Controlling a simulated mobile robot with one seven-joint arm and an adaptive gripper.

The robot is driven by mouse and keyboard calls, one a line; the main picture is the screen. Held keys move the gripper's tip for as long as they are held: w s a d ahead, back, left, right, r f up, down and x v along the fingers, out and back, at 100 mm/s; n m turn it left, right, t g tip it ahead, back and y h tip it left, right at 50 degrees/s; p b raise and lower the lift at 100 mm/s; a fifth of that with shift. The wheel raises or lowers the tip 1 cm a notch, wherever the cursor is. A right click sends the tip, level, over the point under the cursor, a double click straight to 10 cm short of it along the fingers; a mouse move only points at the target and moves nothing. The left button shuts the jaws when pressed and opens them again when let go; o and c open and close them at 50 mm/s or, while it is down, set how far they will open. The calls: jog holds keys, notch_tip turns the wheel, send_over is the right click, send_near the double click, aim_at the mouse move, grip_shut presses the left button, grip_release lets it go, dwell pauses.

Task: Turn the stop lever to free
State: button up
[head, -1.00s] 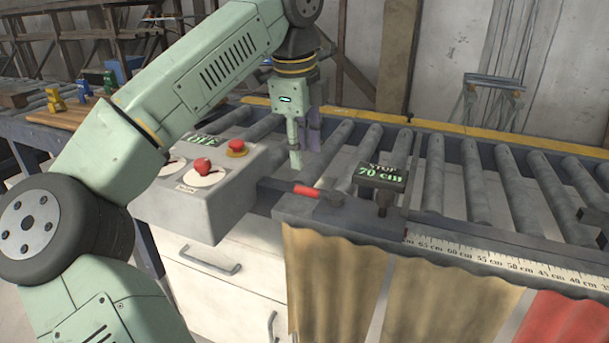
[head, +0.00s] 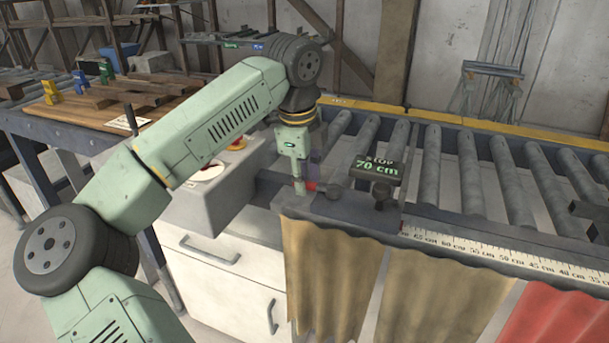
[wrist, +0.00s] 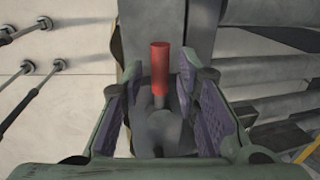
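The stop lever has a red handle (wrist: 160,68) on a dark pivot. In the wrist view the red handle lies between the two open, purple-padded fingers of my gripper (wrist: 165,115), with a gap on each side. In the head view my gripper (head: 305,180) is right at the lever's red end (head: 310,186) and covers most of it. The dark pivot knob (head: 334,191) shows just to its right. The stop block (head: 376,170), with a display reading STOP 70 cm, stands right of the lever on the rail.
A grey control box (head: 215,190) with red controls stands left of the lever, partly behind my arm. The roller conveyor (head: 440,165) runs behind and to the right. A scale (head: 500,253) lies along its front edge, above hanging curtains (head: 425,300). White drawers (head: 225,260) are below.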

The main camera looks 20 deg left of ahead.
grip_shut()
dwell(0.6)
